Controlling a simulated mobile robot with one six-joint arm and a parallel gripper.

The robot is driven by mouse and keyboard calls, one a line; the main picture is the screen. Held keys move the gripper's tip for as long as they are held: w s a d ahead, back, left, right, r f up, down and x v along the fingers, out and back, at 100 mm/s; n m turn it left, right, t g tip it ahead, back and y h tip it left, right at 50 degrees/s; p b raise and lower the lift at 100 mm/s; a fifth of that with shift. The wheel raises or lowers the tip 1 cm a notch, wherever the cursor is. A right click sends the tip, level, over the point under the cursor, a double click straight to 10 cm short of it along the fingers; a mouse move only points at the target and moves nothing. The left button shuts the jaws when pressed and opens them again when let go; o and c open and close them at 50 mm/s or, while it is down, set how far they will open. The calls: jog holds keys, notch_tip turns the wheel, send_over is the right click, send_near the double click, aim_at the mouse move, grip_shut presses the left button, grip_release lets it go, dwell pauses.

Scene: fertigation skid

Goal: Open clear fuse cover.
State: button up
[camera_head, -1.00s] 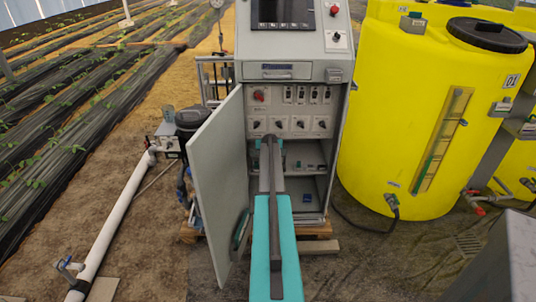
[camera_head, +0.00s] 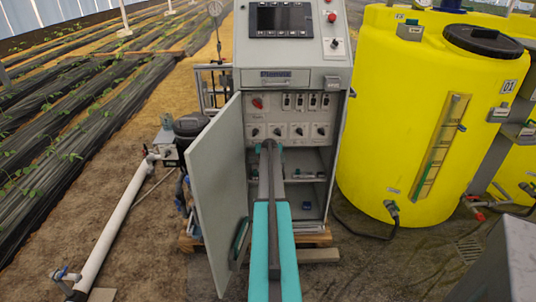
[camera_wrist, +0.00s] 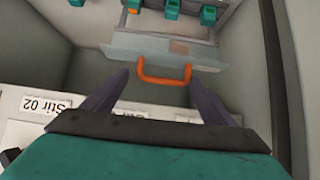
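The clear fuse cover (camera_wrist: 118,54) shows in the wrist view as a see-through pane near the top, with an orange U-shaped handle (camera_wrist: 165,81) on its near edge. Teal fuse blocks (camera_wrist: 172,9) show beyond it. My gripper (camera_wrist: 159,77) is open, its two dark fingers reaching to either side of the orange handle. I cannot tell whether they touch it. In the head view my gripper (camera_head: 268,146) reaches into the open cabinet (camera_head: 291,125), and the arm hides much of the cover area.
The cabinet door (camera_head: 218,190) stands open to the left of my arm. Above the compartment is a switch panel (camera_head: 290,130) with a red knob (camera_head: 257,102). Labels such as "Stir 02" (camera_wrist: 47,106) show in the wrist view. A yellow tank (camera_head: 400,110) stands to the right.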

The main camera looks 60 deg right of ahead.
jog(key=shift+a+f, duration=0.1)
jog(key=shift+a, duration=0.05)
jog(key=b+v, duration=0.1)
jog(key=v, duration=1.2)
jog(key=shift+s+r+b, duration=0.2)
jog(key=shift+r+b, duration=0.15)
jog(key=shift+b, duration=0.05)
jog(key=shift+a, duration=0.15)
dwell(0.5)
